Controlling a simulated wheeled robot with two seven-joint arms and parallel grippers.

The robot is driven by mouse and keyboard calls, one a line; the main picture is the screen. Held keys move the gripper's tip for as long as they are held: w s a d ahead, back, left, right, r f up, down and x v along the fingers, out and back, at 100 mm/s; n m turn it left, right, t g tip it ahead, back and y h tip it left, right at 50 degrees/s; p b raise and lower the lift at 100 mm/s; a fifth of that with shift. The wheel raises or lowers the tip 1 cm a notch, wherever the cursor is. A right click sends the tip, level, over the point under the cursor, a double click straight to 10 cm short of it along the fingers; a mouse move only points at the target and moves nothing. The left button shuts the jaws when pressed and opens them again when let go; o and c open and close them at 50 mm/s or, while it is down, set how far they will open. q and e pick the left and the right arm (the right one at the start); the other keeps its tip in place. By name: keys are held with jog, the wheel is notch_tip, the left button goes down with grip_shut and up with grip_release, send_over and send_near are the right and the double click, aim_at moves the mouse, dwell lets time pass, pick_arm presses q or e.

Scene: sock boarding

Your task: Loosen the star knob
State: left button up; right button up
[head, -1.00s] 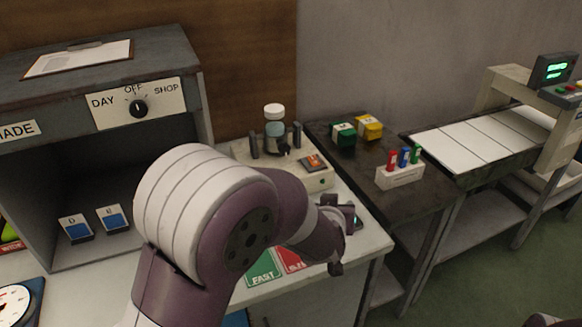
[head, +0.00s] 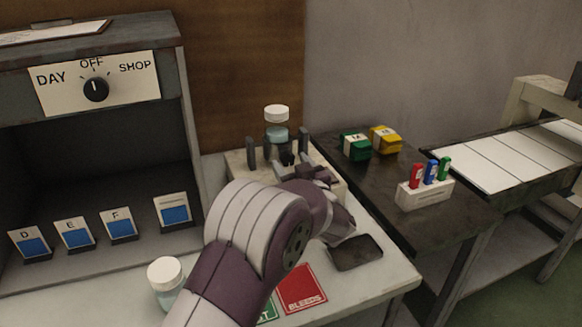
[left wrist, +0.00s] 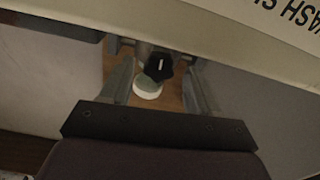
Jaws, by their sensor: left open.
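The black star knob (left wrist: 158,68) has a pale mark and sits on the front of a pale machine (left wrist: 255,28) with lettering on its side. In the head view the machine (head: 238,172) stands at the back of the bench, and a white-capped jar (head: 276,130) stands upright on it between grey posts. My left gripper (head: 314,172) is close in front of the machine, partly hidden by its own arm. In the left wrist view my left gripper (left wrist: 157,62) is open, with a finger on each side of the knob. Contact cannot be told. My right gripper is out of view.
Another white-capped jar (head: 166,280) stands beside my left arm. A red card (head: 303,288) and a dark pad (head: 355,252) lie on the bench. A cabinet with a selector dial (head: 96,89) stands left. Several colored vials sit in a white rack (head: 425,193) on the right.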

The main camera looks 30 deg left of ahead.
pick_arm(q)
jog(key=shift+w+a, duration=0.25)
jog(key=shift+w, duration=0.05)
jog(key=c, duration=1)
jog(key=shift+c, duration=0.2)
